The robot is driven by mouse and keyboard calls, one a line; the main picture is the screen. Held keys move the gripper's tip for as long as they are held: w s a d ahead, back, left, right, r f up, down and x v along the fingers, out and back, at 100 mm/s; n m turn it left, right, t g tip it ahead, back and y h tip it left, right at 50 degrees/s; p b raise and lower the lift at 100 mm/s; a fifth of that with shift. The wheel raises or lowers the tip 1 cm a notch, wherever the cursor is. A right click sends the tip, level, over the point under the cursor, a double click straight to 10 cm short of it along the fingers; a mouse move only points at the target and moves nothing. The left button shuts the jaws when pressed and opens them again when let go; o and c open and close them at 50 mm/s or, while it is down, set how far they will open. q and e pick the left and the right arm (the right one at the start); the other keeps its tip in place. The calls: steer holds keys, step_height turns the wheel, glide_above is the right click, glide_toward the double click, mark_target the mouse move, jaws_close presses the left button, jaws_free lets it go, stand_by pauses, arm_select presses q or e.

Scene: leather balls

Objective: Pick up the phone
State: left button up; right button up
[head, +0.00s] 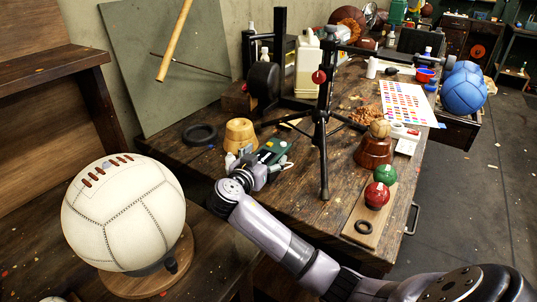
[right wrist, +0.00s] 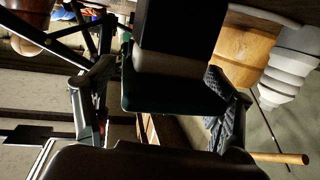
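The phone (head: 272,150) shows in the head view as a dark green, boxy thing with a yellowish patch, on the wooden table beside a yellow wooden block (head: 240,132). My right gripper (head: 262,168) is at the near side of it. In the right wrist view the gripper's fingers (right wrist: 165,85) are far apart, with the dark green body of the phone (right wrist: 172,95) and a black part between them. The left finger is very close to the phone's edge; whether both fingers press on it cannot be told. My left gripper is not in view.
A black tripod-like stand (head: 322,125) stands just right of the gripper. A black ring (head: 200,134) lies to the left. A white leather ball (head: 125,213) rests on a nearer wooden surface.

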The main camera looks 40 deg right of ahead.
steer(key=c, duration=1)
steer(key=shift+o, duration=0.2)
steer(key=shift+r, duration=0.15)
